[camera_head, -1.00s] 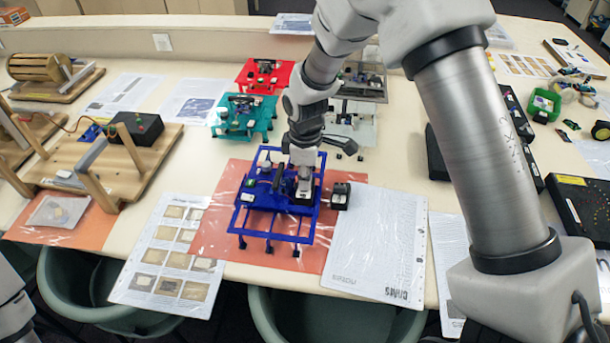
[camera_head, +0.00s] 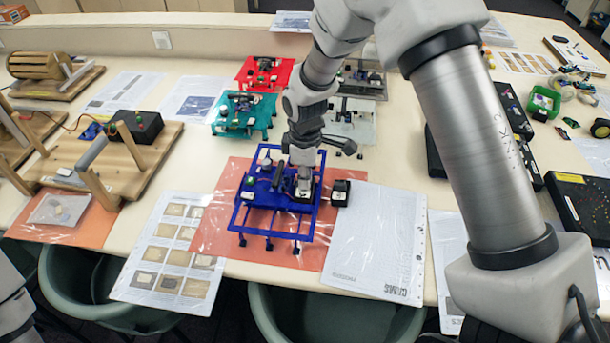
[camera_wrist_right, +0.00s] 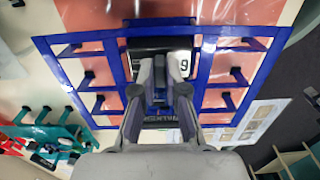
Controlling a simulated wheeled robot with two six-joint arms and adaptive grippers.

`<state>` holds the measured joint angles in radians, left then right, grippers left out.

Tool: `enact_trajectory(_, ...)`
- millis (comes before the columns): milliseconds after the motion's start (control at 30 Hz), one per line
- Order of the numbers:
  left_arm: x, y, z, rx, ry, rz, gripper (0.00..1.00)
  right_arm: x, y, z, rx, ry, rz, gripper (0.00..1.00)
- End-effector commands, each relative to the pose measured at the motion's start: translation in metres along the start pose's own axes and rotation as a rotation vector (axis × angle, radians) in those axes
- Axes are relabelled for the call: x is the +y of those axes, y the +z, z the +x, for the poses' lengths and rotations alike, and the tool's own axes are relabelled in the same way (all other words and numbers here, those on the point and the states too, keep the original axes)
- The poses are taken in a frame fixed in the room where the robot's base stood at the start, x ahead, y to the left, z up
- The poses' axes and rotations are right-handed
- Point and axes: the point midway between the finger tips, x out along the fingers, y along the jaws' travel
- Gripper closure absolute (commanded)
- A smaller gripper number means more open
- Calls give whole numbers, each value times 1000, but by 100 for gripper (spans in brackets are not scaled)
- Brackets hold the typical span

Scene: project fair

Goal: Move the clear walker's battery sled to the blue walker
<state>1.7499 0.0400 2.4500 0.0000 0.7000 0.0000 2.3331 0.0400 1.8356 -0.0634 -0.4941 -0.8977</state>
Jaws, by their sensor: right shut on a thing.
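The blue walker (camera_head: 240,216) stands on the orange mat in front of me. My right gripper (camera_head: 304,172) is over its right half, pointing down, shut on the battery sled (camera_head: 303,190), a black block with a pale top. The sled is within the blue frame; I cannot tell whether it is fully seated. In the right wrist view, the gripper (camera_wrist_right: 160,78) is at the sled (camera_wrist_right: 148,43), whose white label reads 9, with the blue frame (camera_wrist_right: 205,72) around it. The clear walker (camera_head: 362,131) stands behind, partly hidden by my arm. My left gripper is out of view.
A second black block with a white label (camera_head: 340,192) sits just right of the blue walker. Teal (camera_head: 262,118) and red (camera_head: 268,69) walkers and a grey one (camera_head: 375,85) stand behind. A wooden device (camera_head: 110,170) is left. Paper sheets cover the table's front edge.

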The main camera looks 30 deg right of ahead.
Motion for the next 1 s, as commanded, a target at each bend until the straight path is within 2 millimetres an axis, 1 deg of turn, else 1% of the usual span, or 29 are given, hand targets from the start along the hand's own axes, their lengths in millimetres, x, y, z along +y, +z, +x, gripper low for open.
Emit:
enact_trajectory(333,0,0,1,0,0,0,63,0,0,7,-1,-1,0,100)
enact_trajectory(1000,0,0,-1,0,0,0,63,0,0,10,-1,-1,0,100)
